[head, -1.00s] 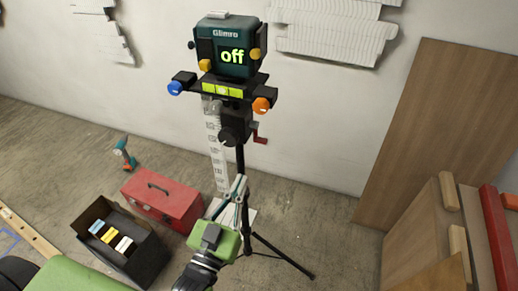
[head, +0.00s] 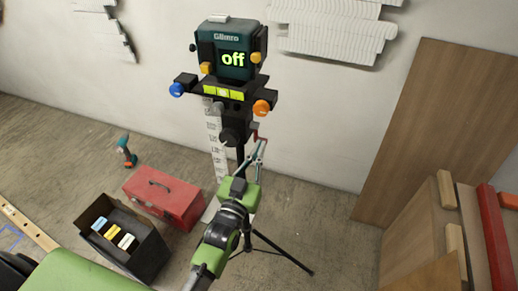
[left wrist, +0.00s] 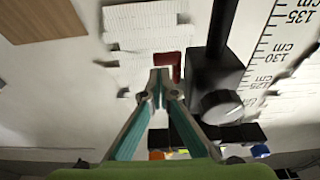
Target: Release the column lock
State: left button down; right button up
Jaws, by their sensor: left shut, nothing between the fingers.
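A teal laser device (head: 229,50) reading "off" sits on a black platform atop a tripod (head: 241,152). Below the platform, the column bears a round black knob (head: 230,137) and a small red lever (head: 263,138) on its right side. My left gripper (head: 260,144) is shut and empty, its fingertips close to the red lever. In the left wrist view, the shut fingertips (left wrist: 160,78) appear in front of the red lever (left wrist: 168,63), partly hiding it. I cannot tell whether they touch. The black knob (left wrist: 220,106) is to their right. My right gripper is not in view.
A measuring staff (head: 215,150) stands behind the column. A red toolbox (head: 165,198), a black bin (head: 140,248) and a drill (head: 126,152) are on the floor at left. A wooden panel (head: 435,130) leans at right. White reliefs (head: 335,28) hang on the wall.

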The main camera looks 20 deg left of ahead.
pick_arm(q)
jog(key=shift+w+f, duration=0.1)
jog(key=shift+w, duration=0.05)
dwell(0.3)
jog(key=shift+w+f+t+b, duration=0.2)
jog(key=shift+t+b, duration=0.2)
jog(key=shift+b, duration=0.2)
jog(key=shift+f+t+b, duration=0.1)
jog(key=shift+t+b, duration=0.2)
jog(key=shift+b, duration=0.15)
